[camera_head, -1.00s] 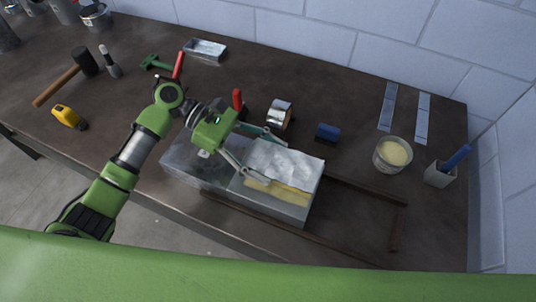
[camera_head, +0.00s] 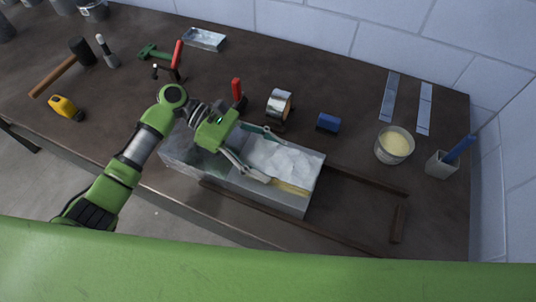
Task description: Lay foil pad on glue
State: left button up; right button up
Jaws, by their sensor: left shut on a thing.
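The foil pad (camera_head: 290,162), a crinkled silvery sheet, lies flat at the right part of the grey metal duct (camera_head: 210,170). A strip of yellow glue (camera_head: 290,188) shows along the pad's near edge; any glue under the pad is hidden. I cannot tell whether the pad is pressed fully against it. My left gripper (camera_head: 276,159) comes in from the left, with its two fingers spread along the pad's near and far edges and shut on it. My right gripper is not in view.
Dark rails (camera_head: 365,180) frame the bench to the duct's right. A tub of yellow glue (camera_head: 394,145) and a cup with a blue-handled tool (camera_head: 442,164) stand at the right. A tape roll (camera_head: 279,103) and blue block (camera_head: 328,122) sit behind the duct.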

pick_arm(q)
jog(key=o, duration=1.2)
jog(key=v, duration=1.2)
jog(key=shift+r, duration=0.1)
